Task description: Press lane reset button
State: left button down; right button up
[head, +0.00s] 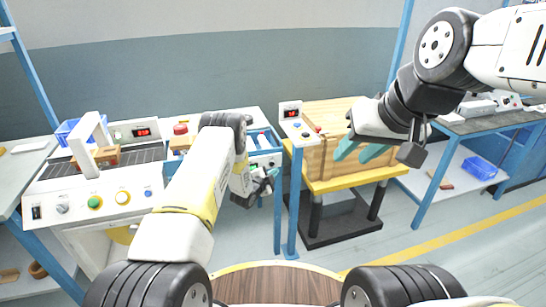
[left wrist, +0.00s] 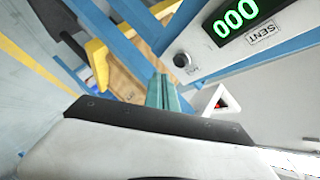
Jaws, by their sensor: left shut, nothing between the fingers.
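I cannot tell for sure which control is the lane reset button. In the head view a white console (head: 95,200) at the left carries green, yellow and blue buttons. A small post-mounted box (head: 291,112) at the centre has a red display and a blue button (head: 297,125). My left gripper (head: 272,174) is shut and empty, beside the bench's right end. In the left wrist view its teal fingertips (left wrist: 160,90) are together, apart from a panel with a black round control (left wrist: 182,60). My right gripper (head: 360,152) is open and empty in front of the wooden crate.
A wooden crate (head: 315,160) stands on a yellow-edged stand right of the post. A blue-framed bench (head: 480,122) is at the right, with a blue bin (head: 480,168) on its lower shelf. The wrist view shows a green display (left wrist: 235,18) reading 000, labelled SENT.

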pick_arm(q)
jog(key=shift+s+d, duration=0.3)
jog(key=shift+s, duration=0.55)
jog(key=shift+s+d, duration=0.25)
jog(key=shift+s, duration=0.55)
